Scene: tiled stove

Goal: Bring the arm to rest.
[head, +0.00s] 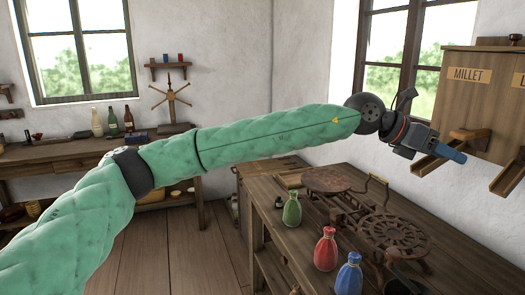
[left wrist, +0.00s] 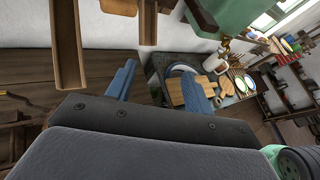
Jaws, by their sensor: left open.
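My left arm (head: 270,132), in a quilted green sleeve, reaches across the head view from lower left to upper right. My left gripper (head: 450,149) is raised above the workbench, in front of the millet dispenser's wooden chute (head: 445,158). I cannot tell whether it touches the chute. In the left wrist view its two blue fingers (left wrist: 160,88) stand apart with nothing visible between them. My right gripper is in neither view.
The wooden dispenser box (head: 468,90) labelled MILLET is close to my gripper. A bottle-topped table (head: 75,152) stands far left.

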